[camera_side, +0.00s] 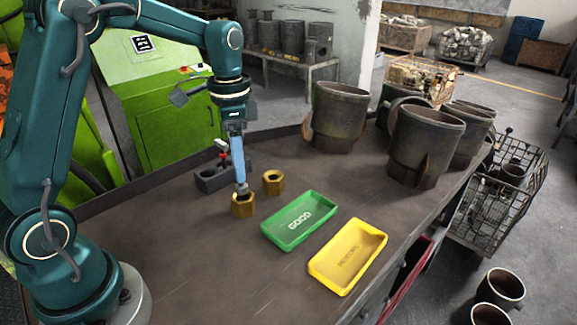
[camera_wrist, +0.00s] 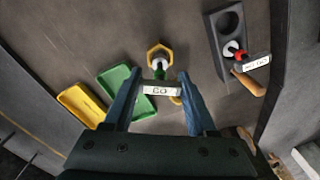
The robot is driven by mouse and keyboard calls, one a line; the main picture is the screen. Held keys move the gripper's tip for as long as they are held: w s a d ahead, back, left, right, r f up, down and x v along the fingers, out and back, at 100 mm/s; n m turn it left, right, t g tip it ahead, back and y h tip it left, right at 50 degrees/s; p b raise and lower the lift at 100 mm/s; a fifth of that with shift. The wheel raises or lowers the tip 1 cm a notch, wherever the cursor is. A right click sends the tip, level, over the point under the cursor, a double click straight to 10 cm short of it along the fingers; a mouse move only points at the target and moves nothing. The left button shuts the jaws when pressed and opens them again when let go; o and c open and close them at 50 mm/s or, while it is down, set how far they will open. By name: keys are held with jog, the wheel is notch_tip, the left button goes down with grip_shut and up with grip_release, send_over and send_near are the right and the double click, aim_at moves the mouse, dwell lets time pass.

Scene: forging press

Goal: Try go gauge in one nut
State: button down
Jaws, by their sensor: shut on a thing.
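My gripper (camera_side: 239,180) is shut on the go gauge; it also shows in the wrist view (camera_wrist: 161,100). The gauge's white GO label (camera_wrist: 161,91) sits between the fingers, and its green-banded end (camera_wrist: 158,66) points down. One brass hex nut (camera_side: 243,206) stands directly under the gauge, which reaches its hole; how deep it sits I cannot tell. The nut also shows in the wrist view (camera_wrist: 159,47). A second hex nut (camera_side: 273,184) stands behind it to the right. The NO GO gauge (camera_wrist: 257,63) with a red band is at the dark gauge block (camera_side: 211,181).
A green GOOD tray (camera_side: 270,236) and a yellow tray (camera_side: 320,280) lie empty to the right of the nuts. Large dark metal pots (camera_side: 425,140) stand at the table's far right. The table front and left are clear.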

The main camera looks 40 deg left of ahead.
jog(key=shift+f, duration=1.6)
dwell(0.5)
jog(key=shift+r, duration=0.2)
dwell(0.6)
jog(key=shift+r, duration=1.05)
jog(key=shift+r, duration=0.55)
jog(key=shift+r, duration=1.9)
